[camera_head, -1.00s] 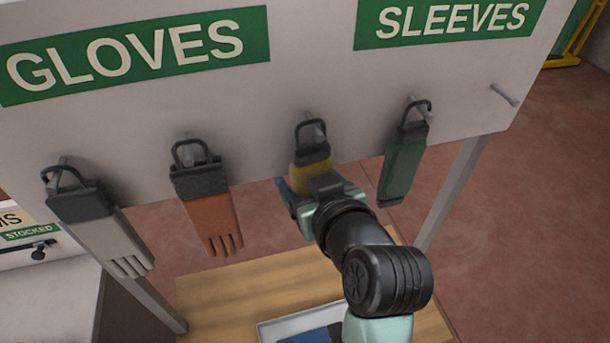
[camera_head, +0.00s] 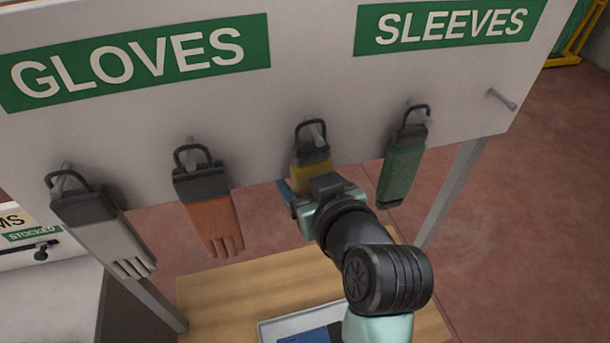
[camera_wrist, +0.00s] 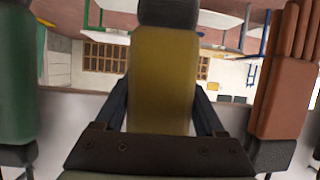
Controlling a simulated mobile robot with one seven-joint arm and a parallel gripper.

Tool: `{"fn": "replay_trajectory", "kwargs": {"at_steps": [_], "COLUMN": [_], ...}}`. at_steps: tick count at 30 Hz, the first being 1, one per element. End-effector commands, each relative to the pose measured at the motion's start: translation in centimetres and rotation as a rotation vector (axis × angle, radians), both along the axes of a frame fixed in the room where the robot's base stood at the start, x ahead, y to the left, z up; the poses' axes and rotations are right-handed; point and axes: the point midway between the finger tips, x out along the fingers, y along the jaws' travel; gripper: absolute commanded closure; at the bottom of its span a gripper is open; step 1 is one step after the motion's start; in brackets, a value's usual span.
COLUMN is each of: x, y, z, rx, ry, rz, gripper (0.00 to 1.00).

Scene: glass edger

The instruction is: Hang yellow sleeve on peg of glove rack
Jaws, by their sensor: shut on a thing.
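The yellow sleeve (camera_head: 312,176) has a dark cuff and a black loop. In the head view its loop is at the third peg from the left on the glove rack (camera_head: 330,75); whether the peg bears its weight I cannot tell. My gripper (camera_head: 308,196) is shut on the yellow sleeve below its cuff. In the wrist view the yellow sleeve (camera_wrist: 163,75) fills the middle, between my two dark fingers. My wrist hides the sleeve's lower part in the head view.
A grey glove (camera_head: 100,235) and an orange glove (camera_head: 213,222) hang to the left. A green sleeve (camera_head: 401,172) hangs close on the right. A bare peg (camera_head: 502,99) is at the far right. A wooden table (camera_head: 225,290) with a tray (camera_head: 275,328) stands below.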

Motion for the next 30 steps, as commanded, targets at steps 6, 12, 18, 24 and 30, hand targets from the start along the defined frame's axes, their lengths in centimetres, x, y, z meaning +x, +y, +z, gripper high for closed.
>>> {"fn": "replay_trajectory", "kwargs": {"at_steps": [6, 12, 18, 24, 30], "x": [-1.1, -2.2, -3.4, -4.6, -5.7], "y": [-0.6, -0.9, -1.3, -1.6, -2.0], "z": [1.1, 1.0, 0.7, 0.6, 0.5], "rx": [-0.003, -0.003, -0.001, -0.002, 0.000], "ry": [-0.031, -0.026, -0.020, -0.016, -0.015], "rz": [-0.004, -0.004, -0.003, -0.003, -0.003], "gripper": [0.83, 0.83, 0.83, 0.83, 0.83]}}
